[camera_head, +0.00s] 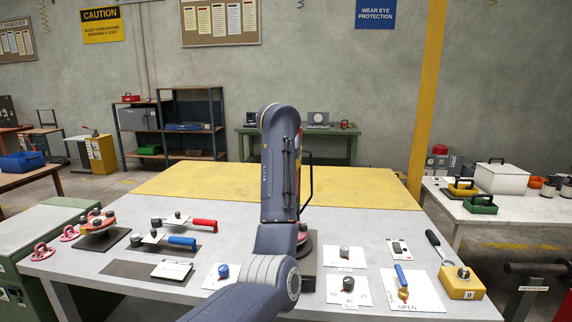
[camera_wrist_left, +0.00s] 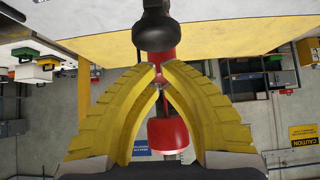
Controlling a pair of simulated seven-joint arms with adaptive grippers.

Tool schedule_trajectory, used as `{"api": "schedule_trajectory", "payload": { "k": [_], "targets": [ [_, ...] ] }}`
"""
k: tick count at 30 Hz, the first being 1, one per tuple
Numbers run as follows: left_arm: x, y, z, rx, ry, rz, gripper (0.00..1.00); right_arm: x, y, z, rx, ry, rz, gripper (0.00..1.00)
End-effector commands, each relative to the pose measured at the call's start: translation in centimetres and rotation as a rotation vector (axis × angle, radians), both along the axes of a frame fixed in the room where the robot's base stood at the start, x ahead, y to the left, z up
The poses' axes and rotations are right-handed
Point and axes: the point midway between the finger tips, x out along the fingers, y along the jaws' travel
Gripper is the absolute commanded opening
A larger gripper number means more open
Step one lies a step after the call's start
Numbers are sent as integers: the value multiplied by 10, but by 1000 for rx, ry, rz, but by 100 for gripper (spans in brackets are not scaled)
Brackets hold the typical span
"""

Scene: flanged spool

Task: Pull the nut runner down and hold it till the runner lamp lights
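My left arm rises through the middle of the head view, and its gripper is hidden there behind its own links. In the left wrist view, which is upside down, my left gripper (camera_wrist_left: 162,72) has its yellow fingertips close together on the narrow part of a red-and-dark tool, apparently the nut runner (camera_wrist_left: 168,134). Red parts show on both sides of the fingertips, with a dark rounded end beyond. In the head view a dark base with a reddish round part (camera_head: 303,238) shows partly behind my arm. I cannot make out the runner lamp. My right gripper is not in view.
The grey table (camera_head: 130,256) carries a red-handled tool (camera_head: 204,223), a blue-handled tool (camera_head: 182,241), white plates with knobs (camera_head: 345,256), a lever on an "OPEN" plate (camera_head: 401,276) and a yellow box (camera_head: 461,284). The yellow strip (camera_head: 350,190) at the back is clear.

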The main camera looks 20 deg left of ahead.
Motion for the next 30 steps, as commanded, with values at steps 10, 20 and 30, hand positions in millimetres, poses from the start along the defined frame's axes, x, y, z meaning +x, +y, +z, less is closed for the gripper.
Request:
{"api": "schedule_trajectory", "payload": {
  "k": [10,20,30],
  "targets": [
    [-11,-1,10,-1,1,1,0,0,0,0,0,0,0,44],
    [-11,0,9,0,2,2,0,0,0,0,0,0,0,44],
    [-11,73,-24,47,68,89,0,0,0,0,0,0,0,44]
  ]
}}
